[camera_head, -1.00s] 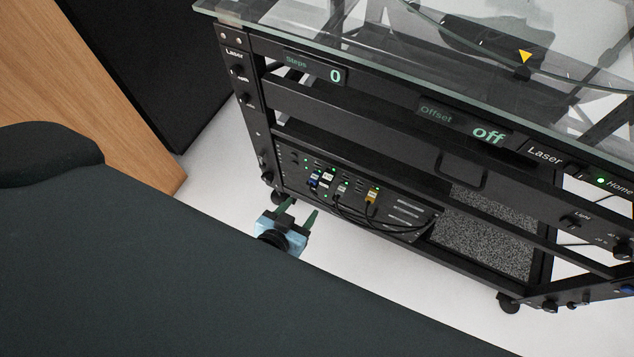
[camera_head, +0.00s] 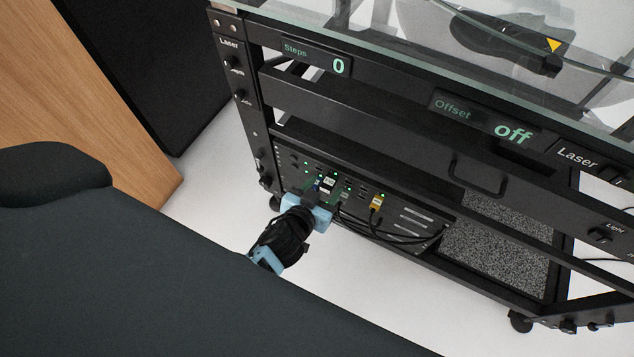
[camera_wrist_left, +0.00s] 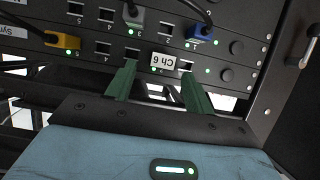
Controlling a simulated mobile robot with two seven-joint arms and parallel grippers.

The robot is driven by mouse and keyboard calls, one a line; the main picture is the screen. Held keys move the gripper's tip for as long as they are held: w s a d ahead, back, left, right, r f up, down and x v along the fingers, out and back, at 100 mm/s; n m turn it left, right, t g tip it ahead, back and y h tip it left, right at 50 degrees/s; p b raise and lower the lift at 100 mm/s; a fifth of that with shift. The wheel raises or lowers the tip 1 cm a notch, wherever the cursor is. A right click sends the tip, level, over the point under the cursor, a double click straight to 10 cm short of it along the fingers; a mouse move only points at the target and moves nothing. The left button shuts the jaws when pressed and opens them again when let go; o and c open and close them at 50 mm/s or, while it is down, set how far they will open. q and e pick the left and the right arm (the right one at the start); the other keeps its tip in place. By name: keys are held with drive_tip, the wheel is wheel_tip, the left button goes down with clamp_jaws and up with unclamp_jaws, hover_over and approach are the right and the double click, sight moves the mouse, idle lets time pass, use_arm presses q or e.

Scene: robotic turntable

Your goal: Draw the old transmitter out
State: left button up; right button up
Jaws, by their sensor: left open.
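The rack panel (camera_head: 405,215) carries a row of ports and plugs low in the cart. A white-labelled module marked "Ch 6" (camera_wrist_left: 163,61) sits in a port; no view names it as the old transmitter. My left gripper (camera_wrist_left: 157,75) is open, its two green fingers pointing at the panel on either side of that module, apparently without gripping it. In the head view, my left gripper (camera_head: 328,190) is at the panel's left part, and its body hides some ports. My right gripper is in neither current view.
A blue plug (camera_wrist_left: 200,34), a grey plug (camera_wrist_left: 133,18) and a yellow plug (camera_wrist_left: 62,42) with cables sit close by. Black cables (camera_head: 385,232) hang across the panel's lower front. A cart rail (camera_head: 360,140) runs above, and a wooden panel (camera_head: 110,100) stands left.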

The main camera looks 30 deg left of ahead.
use_arm(q)
drive_tip(key=shift+b+x, duration=0.3)
drive_tip(key=shift+x, duration=1)
drive_tip(key=shift+c, duration=0.2)
drive_tip(key=c, duration=1)
drive_tip(key=shift+s, duration=0.1)
drive_tip(key=shift+s, duration=0.1)
drive_tip(key=shift+s, duration=1.85)
